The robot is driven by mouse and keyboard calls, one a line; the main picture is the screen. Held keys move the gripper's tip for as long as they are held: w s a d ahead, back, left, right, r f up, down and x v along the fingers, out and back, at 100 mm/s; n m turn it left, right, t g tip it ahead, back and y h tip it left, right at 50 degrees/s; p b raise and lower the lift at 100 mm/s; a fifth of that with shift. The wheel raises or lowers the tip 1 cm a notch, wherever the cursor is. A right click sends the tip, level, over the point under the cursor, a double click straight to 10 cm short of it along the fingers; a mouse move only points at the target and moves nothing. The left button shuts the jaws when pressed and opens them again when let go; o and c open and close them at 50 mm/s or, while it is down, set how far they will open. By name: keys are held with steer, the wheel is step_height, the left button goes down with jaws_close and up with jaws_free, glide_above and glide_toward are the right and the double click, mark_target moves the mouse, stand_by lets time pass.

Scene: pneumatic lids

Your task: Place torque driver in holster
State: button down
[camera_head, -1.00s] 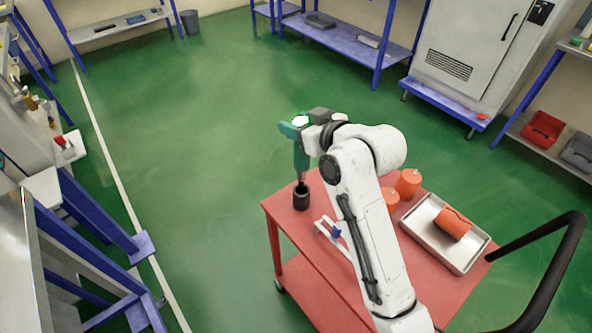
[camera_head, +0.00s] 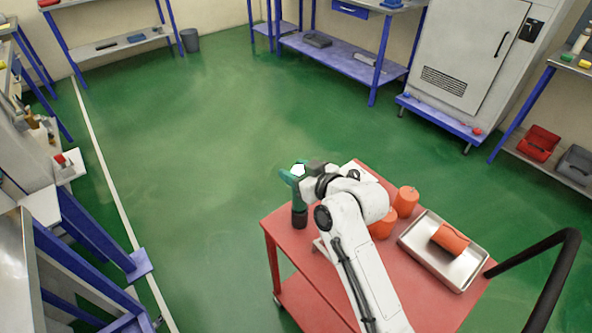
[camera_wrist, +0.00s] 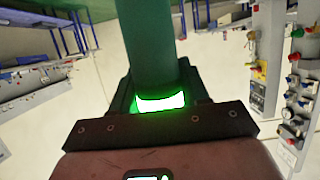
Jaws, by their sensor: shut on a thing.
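The torque driver (camera_head: 298,193) is teal and upright, with its lower end down at the black cup-shaped holster (camera_head: 299,219) at the far left corner of the red cart. Its shaft tip is not visible and appears to be inside the holster; I cannot tell how deep it sits. My gripper (camera_head: 301,176) is shut on the driver's upper part. In the wrist view, the driver's dark green body (camera_wrist: 148,45) rises between the dark jaws, with a lit green band near them. The holster does not show in the wrist view.
The red cart (camera_head: 425,305) also holds orange cylinders (camera_head: 406,199) and a metal tray (camera_head: 470,276) with an orange roll (camera_head: 450,238). A black handle (camera_head: 545,265) rises at the cart's right. Benches stand at the left; the green floor is open beyond the cart.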

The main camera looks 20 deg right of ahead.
steer(key=shift+f, duration=0.1)
steer(key=c, duration=0.6)
jaws_free()
steer(key=shift+o, duration=0.2)
steer(key=shift+s, duration=0.15)
steer(key=b+v, duration=0.2)
steer(key=v, duration=1)
